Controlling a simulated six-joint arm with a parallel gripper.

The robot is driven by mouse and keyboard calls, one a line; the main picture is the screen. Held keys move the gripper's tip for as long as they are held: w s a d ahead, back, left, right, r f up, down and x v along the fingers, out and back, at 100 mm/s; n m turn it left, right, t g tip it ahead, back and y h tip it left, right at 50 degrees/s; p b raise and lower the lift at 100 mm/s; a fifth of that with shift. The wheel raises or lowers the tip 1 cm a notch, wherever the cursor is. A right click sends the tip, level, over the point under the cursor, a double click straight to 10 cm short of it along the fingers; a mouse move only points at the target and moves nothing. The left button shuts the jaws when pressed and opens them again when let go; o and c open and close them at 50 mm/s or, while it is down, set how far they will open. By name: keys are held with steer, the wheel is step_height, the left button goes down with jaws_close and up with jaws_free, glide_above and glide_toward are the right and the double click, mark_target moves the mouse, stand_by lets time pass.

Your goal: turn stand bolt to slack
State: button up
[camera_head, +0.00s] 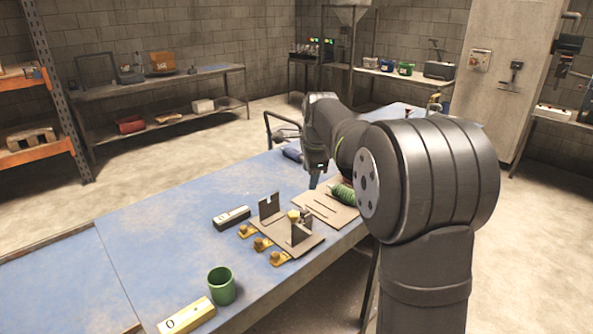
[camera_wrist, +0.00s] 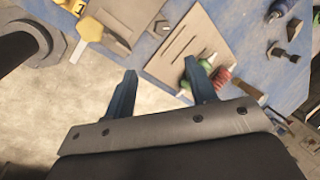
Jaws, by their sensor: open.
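The stand (camera_head: 301,238) is a plate with two grey uprights on the blue table, in the head view. A small yellow bolt head (camera_head: 293,215) shows between the uprights. In the wrist view a yellow hexagonal head (camera_wrist: 90,29) lies at the upper left, apart from the fingers; I cannot tell for sure that it is the same bolt. My gripper (camera_wrist: 160,85) is open, with nothing between its two blue fingers. In the head view my gripper (camera_head: 316,175) is partly hidden by my arm, beyond the stand and near the brown board.
Several yellow fittings (camera_head: 262,244), a dark block (camera_head: 231,217), a green cup (camera_head: 221,286) and a yellow block (camera_head: 187,315) stand nearby. The table's left part is clear.

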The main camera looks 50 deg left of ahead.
steer(key=s+n, duration=0.1)
steer(key=n, duration=0.7)
steer(key=s+a+n+t, duration=0.1)
steer(key=n, duration=0.7)
steer(key=s+a+n+t+h, duration=0.1)
steer(key=n, duration=0.7)
steer(key=shift+a+r+n, duration=0.15)
steer(key=shift+r+n, duration=0.15)
steer(key=shift+r, duration=0.1)
steer(key=m+g+h, duration=0.2)
steer(key=m+g, duration=0.2)
steer(key=m, duration=0.8)
glide_above(304, 210)
step_height(304, 210, down, 17)
steer(key=shift+a, duration=0.1)
steer(key=shift+c, duration=0.4)
